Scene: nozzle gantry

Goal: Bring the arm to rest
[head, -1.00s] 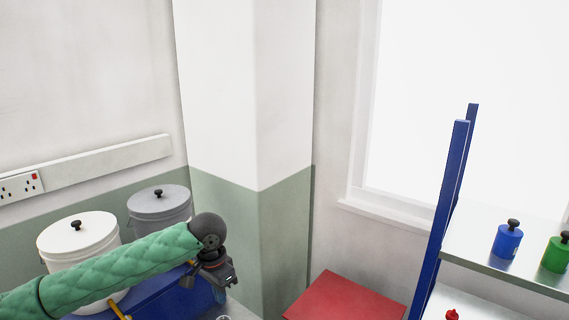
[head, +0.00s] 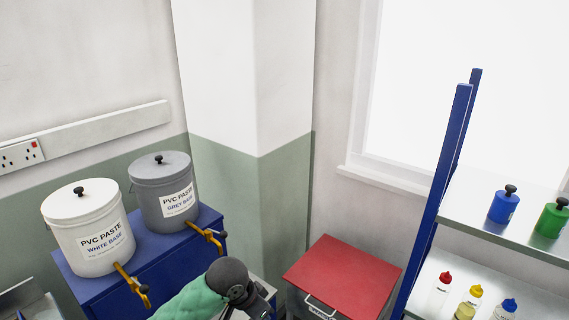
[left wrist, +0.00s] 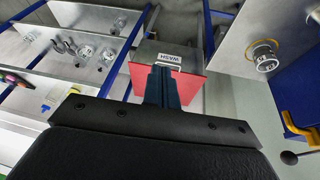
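My left arm, in a green quilted sleeve with a dark round wrist joint, comes in at the bottom of the head view. My left gripper (left wrist: 166,72) shows in the left wrist view with its dark fingers side by side, and nothing is seen between them. In the head view the left gripper is mostly cut off by the bottom edge. It is in front of the blue cabinet (head: 143,262) and to the left of the red-lidded bin (head: 342,277). In the left wrist view the bin's red lid (left wrist: 189,88) lies beyond the fingertips. My right gripper is in neither view.
A white paste bucket (head: 85,215) and a grey paste bucket (head: 160,180) stand on the cabinet, with yellow taps at its front. A blue-post shelf (head: 440,190) at right holds blue and green containers above and small bottles below. Open space lies above my arm.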

